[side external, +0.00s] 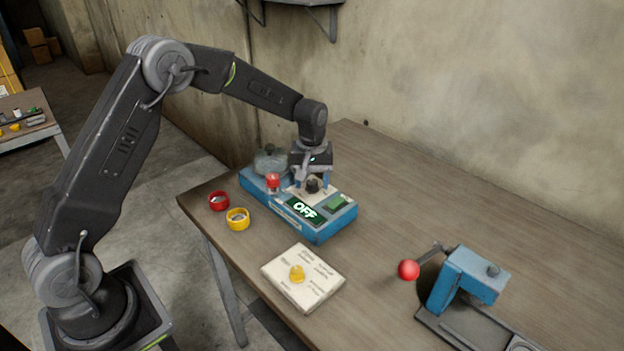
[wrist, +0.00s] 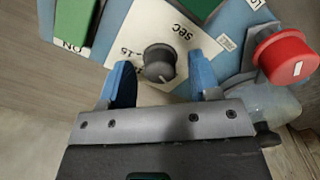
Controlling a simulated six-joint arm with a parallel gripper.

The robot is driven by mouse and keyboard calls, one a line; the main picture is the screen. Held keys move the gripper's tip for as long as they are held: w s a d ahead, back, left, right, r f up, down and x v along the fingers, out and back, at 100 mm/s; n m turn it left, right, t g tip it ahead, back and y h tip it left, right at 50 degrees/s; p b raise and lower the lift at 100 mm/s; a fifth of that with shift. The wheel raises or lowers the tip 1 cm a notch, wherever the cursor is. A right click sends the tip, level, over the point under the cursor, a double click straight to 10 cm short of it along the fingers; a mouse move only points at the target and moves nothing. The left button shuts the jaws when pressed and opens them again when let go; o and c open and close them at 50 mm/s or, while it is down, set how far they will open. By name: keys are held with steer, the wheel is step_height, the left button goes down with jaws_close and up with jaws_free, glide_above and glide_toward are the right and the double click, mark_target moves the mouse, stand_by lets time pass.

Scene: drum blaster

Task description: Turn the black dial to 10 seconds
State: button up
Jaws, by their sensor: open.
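The black dial (side external: 312,186) sits on a cream plate on top of the blue machine (side external: 325,230). In the wrist view the dial (wrist: 160,62) has a pale pointer line toward its lower right, and "SEC" and "15" are legible on the plate (wrist: 150,22). My gripper (side external: 312,180) is over the machine, pointing down. In the wrist view its two blue fingers (wrist: 162,82) are open, one on each side of the dial with gaps between. The machine's display (side external: 305,210) reads "OFF".
A red knob (wrist: 285,58) stands on the machine beside my gripper. A red ring (side external: 219,201) and yellow ring (side external: 238,219) lie left of the machine. The table's back right is clear.

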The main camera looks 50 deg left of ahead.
steer(key=shift+c, duration=0.4)
steer(key=c, duration=0.9)
steer(key=shift+o, duration=0.2)
steer(key=shift+m, duration=0.4)
steer(key=m, duration=0.3)
steer(key=shift+m, duration=0.3)
steer(key=m, duration=0.4)
steer(key=shift+m, duration=0.3)
steer(key=m, duration=0.4)
steer(key=shift+m, duration=2.4)
